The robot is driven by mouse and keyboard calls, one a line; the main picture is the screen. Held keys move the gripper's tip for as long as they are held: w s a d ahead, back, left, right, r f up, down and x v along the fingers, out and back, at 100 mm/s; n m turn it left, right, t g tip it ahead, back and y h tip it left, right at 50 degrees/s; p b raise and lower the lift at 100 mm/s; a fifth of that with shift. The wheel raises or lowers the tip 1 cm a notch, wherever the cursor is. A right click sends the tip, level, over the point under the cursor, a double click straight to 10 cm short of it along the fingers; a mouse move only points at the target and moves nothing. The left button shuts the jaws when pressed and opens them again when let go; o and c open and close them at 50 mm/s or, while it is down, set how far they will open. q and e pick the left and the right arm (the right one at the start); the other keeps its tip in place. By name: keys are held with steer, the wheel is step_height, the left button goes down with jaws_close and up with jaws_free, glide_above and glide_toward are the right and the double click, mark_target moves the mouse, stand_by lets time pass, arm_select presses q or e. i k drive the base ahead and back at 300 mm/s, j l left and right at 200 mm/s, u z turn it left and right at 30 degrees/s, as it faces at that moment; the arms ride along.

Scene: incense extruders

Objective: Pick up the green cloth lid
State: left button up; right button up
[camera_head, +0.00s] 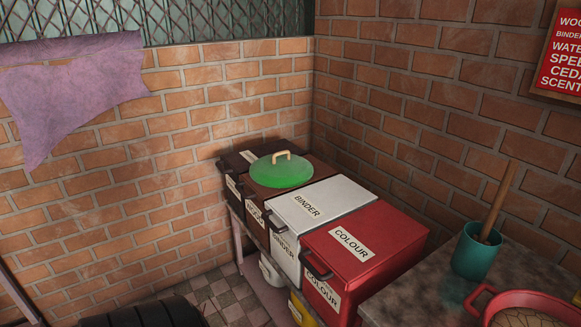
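The green lid (281,172) is round and slightly domed, with a tan loop handle (282,154) on top. It lies on the brown bin (322,170), the second from the back in a row of bins in the corner. Its handle stands up and nothing covers it. Neither of my grippers shows in the head view, so their state is not visible.
A dark bin (238,160), a white BINDER bin (345,193) and a red COLOUR bin (390,245) flank the brown one. Brick walls stand close behind. A teal pot (470,262) with a wooden stick and a red basin (545,297) are at the right.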

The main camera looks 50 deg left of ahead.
mark_target(282, 169)
steer(key=u, duration=1.8)
